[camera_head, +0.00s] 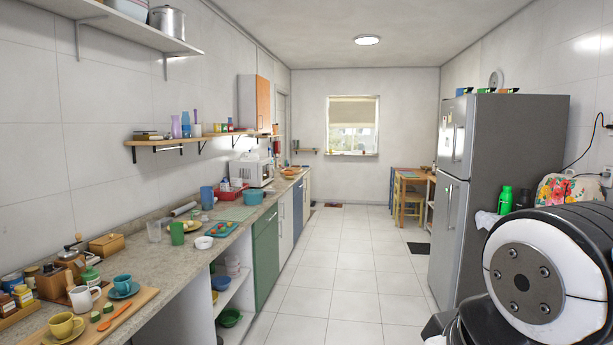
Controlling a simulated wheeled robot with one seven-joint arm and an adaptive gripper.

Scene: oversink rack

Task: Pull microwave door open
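A white microwave (243,171) stands on the far part of the left counter, against the wall. Its front faces right, toward the aisle, with a dark window, and the door looks shut. It is small in this view and its handle is hard to make out. A large black and white round part of my own arm fills the lower right corner. My gripper is not in view, and nothing of mine is near the microwave.
The counter (128,263) along the left holds cups, jars and bowls. A blue-green container (253,197) and a red basket (232,195) stand before the microwave. A grey fridge (495,185) stands right. The tiled floor (335,270) between is clear.

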